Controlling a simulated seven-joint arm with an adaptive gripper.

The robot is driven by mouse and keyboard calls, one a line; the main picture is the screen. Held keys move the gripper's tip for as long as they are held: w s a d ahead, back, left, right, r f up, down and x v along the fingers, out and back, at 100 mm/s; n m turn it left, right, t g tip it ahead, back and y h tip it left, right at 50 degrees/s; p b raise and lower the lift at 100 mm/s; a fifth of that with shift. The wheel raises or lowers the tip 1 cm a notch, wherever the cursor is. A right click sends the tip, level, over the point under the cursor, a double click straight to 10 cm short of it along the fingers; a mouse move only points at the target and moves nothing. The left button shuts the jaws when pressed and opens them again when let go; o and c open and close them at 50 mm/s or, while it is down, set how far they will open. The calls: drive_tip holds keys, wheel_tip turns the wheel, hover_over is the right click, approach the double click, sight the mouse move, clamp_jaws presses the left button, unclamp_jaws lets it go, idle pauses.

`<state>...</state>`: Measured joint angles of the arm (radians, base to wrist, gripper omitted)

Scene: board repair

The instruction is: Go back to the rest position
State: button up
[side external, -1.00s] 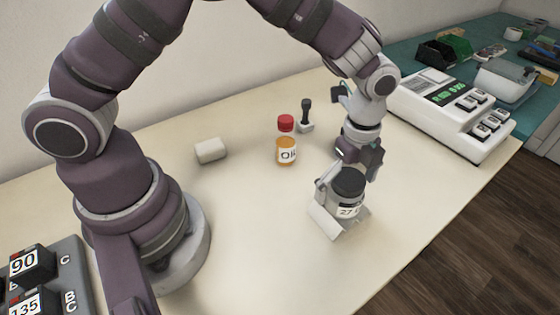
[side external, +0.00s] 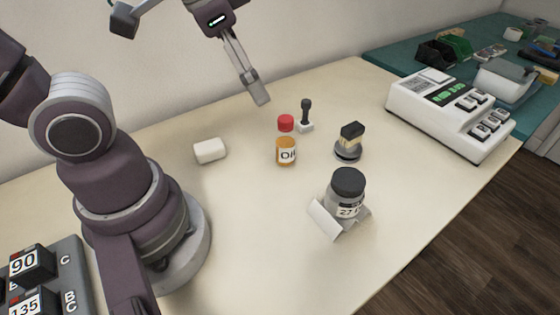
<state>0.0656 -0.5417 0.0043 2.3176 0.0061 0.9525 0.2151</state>
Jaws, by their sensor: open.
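My gripper (side external: 257,93) is raised at the top of the side external view, behind and left of the small dark-handled tool. Its fingers point down and overlap in this view; it is open with nothing in it. A grey jar (side external: 346,194) with a black lid and a label reading 27 sits upright in a light grey angled holder (side external: 325,222) on the table. The gripper is well apart from the jar.
An orange bottle (side external: 286,152) labelled Oil, a red cap (side external: 286,123), a small dark-handled tool (side external: 306,112), a white block (side external: 210,150) and a black-topped brush-like item (side external: 350,142) stand on the table. A white keyed machine (side external: 450,115) is at right. The front middle is clear.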

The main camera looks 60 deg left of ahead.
drive_tip(key=s+n, duration=0.1)
drive_tip(key=s+a+f+n, duration=0.1)
drive_tip(key=n, duration=0.1)
drive_tip(key=shift+a+t, duration=0.1)
drive_tip(key=shift+t, duration=0.3)
